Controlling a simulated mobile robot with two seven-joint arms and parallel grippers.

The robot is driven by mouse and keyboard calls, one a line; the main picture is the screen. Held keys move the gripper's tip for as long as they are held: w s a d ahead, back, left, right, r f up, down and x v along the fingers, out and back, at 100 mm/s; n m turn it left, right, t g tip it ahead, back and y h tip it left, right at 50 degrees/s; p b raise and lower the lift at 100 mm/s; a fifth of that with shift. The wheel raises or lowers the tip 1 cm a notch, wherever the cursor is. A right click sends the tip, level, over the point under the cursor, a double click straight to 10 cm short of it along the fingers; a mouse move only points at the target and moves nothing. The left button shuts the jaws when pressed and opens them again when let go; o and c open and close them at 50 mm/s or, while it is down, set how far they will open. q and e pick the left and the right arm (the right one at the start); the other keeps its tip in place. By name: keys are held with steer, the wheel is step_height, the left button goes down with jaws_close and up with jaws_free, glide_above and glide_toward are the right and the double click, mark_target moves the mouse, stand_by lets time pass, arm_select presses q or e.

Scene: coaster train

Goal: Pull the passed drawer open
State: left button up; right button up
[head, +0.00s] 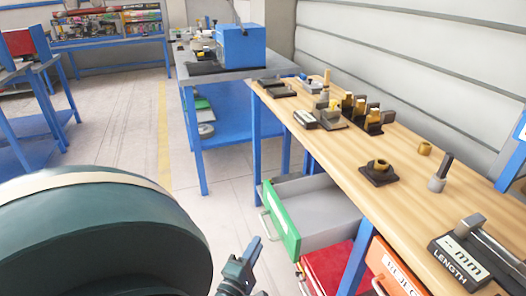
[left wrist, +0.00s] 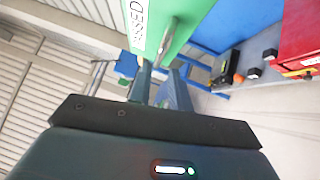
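The passed drawer has a green front (head: 281,220) and a grey tray (head: 318,208). It stands pulled out from under the wooden workbench, and the inside I can see looks empty. In the left wrist view its green front (left wrist: 141,22) shows part of its lettering and a metal handle (left wrist: 168,36). My left gripper (head: 250,248) is just in front of the drawer front, near the handle. In the left wrist view my left gripper (left wrist: 160,74) has its fingers apart, with the handle just beyond their tips. Contact with the handle is unclear. My right gripper is out of view.
An orange-fronted drawer (head: 397,272) and a red bin (head: 327,268) are beside the green drawer. The wooden bench top (head: 335,165) holds small parts and a length gauge (head: 462,262). A blue table (head: 235,135) stands behind. The floor left of the drawer is clear.

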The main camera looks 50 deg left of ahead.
arm_select(q)
steer(key=v, duration=0.6)
stand_by(0.5)
